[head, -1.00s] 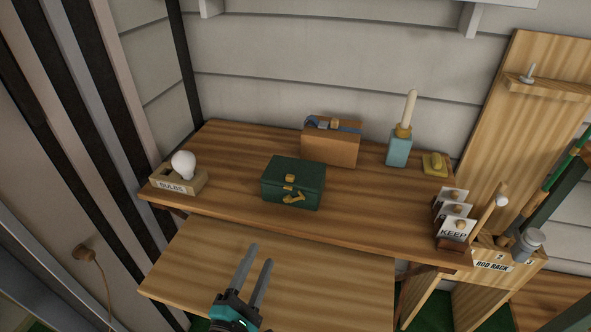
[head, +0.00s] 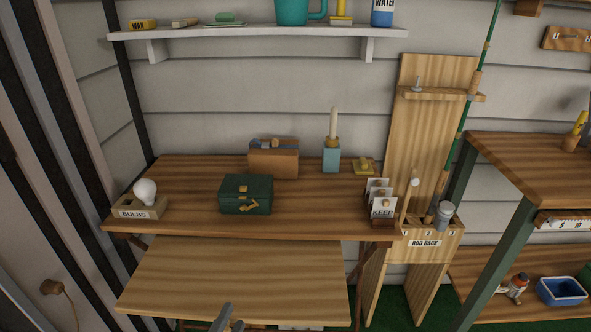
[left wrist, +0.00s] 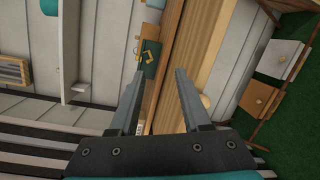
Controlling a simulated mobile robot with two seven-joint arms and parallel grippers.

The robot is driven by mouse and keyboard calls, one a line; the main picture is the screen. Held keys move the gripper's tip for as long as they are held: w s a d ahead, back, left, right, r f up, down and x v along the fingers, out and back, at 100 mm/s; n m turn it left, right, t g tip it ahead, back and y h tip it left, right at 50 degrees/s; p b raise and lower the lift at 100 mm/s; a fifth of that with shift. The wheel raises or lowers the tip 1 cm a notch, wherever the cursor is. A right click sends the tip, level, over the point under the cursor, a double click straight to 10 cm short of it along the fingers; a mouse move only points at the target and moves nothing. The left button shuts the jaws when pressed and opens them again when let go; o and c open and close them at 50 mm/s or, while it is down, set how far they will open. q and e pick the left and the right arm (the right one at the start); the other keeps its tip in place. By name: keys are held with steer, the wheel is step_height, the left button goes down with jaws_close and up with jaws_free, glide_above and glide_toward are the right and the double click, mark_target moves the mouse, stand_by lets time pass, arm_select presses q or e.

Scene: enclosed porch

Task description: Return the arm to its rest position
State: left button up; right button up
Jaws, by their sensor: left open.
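My left gripper (head: 229,318) shows at the bottom edge of the head view, in front of the pull-out lower board (head: 235,280) of the wooden bench (head: 180,215). In the left wrist view its two fingers (left wrist: 158,95) are apart with nothing between them. It touches nothing that I can see. The rest of the left arm is out of the head view. My right gripper is in neither view.
The lower board is bare.

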arm_select(q)
steer(key=s+d+f+m+g+h, duration=0.3)
steer(key=s+d+m+g, duration=0.3)
steer(key=m, duration=0.8)
steer(key=s+a+f+m+g+y, duration=0.2)
steer(key=s+a+m+g+y, duration=0.5)
steer(key=a, duration=0.4)
step_height(320, 180, down, 22)
steer(key=s+a+g, duration=0.1)
steer(key=s+a+f+m, duration=0.1)
steer(key=s+a+f, duration=0.4)
steer(key=s+f, duration=0.7)
steer(key=shift+s+f+g, duration=0.3)
steer(key=shift+f, duration=0.55)
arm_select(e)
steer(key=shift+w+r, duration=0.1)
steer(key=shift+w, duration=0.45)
